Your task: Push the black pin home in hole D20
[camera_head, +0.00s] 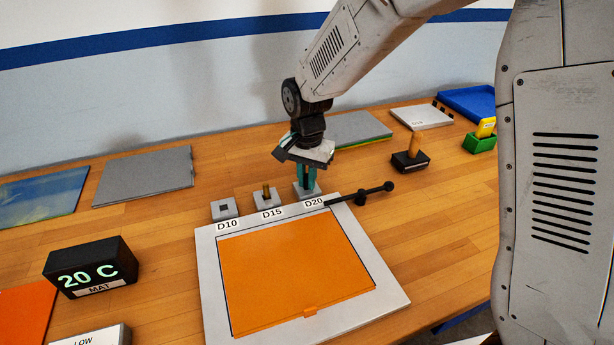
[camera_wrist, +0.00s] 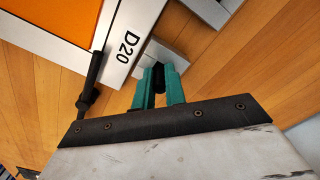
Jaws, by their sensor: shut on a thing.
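My gripper (camera_head: 306,187) points down over the grey block (camera_head: 311,195) behind the D20 label (camera_head: 313,203). In the wrist view its two teal fingers (camera_wrist: 158,80) are shut on the black pin (camera_wrist: 157,73), which shows as a dark piece between the fingertips. The pin is at the D20 block (camera_wrist: 165,52); how deep it sits is hidden by the fingers. The D10 block (camera_head: 216,211) shows a dark square hole. The D15 block (camera_head: 260,203) has a tan pin (camera_head: 266,190) standing in it.
A white-framed board (camera_head: 393,299) with an orange panel (camera_head: 295,265) lies in front. A black lever (camera_head: 360,198) lies close right of D20. A tan-handled black block (camera_head: 410,162), green bin (camera_head: 478,144) and blue tray (camera_head: 470,100) stand farther right. A display (camera_head: 90,267) reads 20 C.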

